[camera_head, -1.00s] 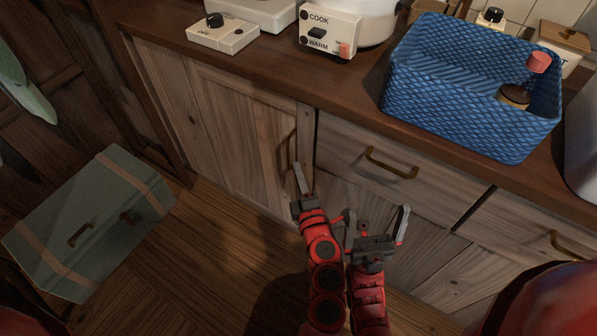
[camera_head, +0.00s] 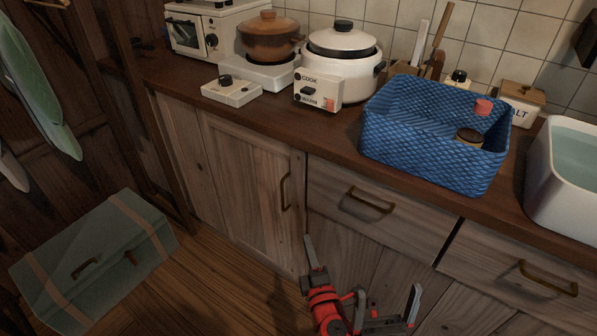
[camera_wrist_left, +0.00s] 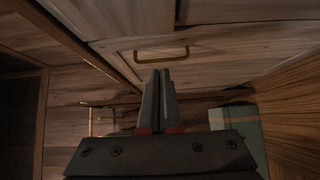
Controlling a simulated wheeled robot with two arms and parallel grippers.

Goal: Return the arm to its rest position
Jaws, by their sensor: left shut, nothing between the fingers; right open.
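My left gripper (camera_head: 309,243) is at the bottom middle of the head view, in front of the wooden cabinet (camera_head: 245,165). Its fingers are together and empty, as the left wrist view (camera_wrist_left: 160,98) also shows. My right gripper (camera_head: 388,305) is just to the right and lower, near the picture's bottom edge. Its fingers are spread and nothing shows between them. Both grippers are below the counter top (camera_head: 330,140). Most of both arms is outside the head view.
A blue basket (camera_head: 425,150) holding a bottle (camera_head: 482,107), a rice cooker (camera_head: 340,70), a brown pot (camera_head: 270,45) and a white basin (camera_head: 575,205) stand on the counter. Drawer handles (camera_head: 370,200) stick out near my grippers. A green chest (camera_head: 95,262) sits on the floor at left.

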